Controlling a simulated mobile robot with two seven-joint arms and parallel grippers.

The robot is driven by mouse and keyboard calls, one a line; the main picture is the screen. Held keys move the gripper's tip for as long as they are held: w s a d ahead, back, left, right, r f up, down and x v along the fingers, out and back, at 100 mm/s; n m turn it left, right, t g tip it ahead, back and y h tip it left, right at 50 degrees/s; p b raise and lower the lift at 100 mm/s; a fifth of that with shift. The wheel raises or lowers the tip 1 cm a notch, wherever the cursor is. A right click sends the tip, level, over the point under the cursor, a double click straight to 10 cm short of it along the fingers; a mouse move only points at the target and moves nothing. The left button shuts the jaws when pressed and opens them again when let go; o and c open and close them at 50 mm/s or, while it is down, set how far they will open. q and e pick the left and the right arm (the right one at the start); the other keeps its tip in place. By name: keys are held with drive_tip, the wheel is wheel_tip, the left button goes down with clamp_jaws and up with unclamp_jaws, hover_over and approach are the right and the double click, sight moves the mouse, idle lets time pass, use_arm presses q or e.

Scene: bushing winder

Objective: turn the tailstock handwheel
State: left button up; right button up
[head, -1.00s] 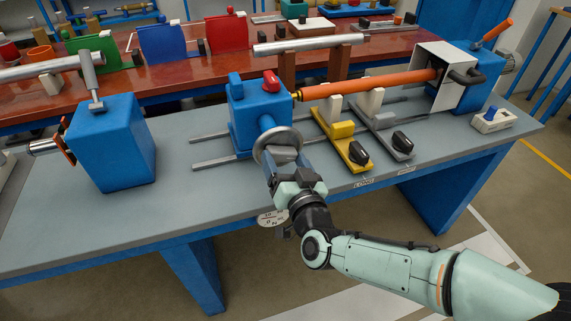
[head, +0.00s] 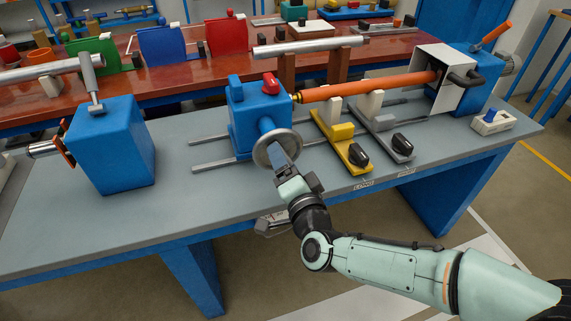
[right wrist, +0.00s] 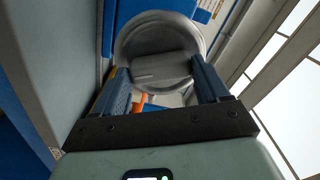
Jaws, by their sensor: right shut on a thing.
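The tailstock is a blue block (head: 256,115) on two grey rails, with a red knob (head: 271,83) on top. Its grey handwheel (head: 266,148) faces the front edge of the bench. My right gripper (head: 285,158) is at the handwheel, shut on it. In the right wrist view, the round handwheel (right wrist: 160,38) fills the space ahead, and the two blue fingers of my right gripper (right wrist: 163,82) stand either side of its grey crossbar (right wrist: 158,67). The exact finger contact is hard to see. My left gripper is not in view.
An orange bar (head: 365,86) runs from the tailstock to the white guard (head: 447,75) at right. Yellow (head: 343,143) and grey (head: 388,133) supports with black knobs stand right of the wheel. A blue block (head: 118,145) stands at left. Bare bench lies between.

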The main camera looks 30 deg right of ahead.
drive_tip(key=shift+r+m, duration=0.1)
drive_tip(key=shift+m, duration=0.2)
drive_tip(key=o, duration=1.1)
drive_tip(key=shift+c, duration=0.2)
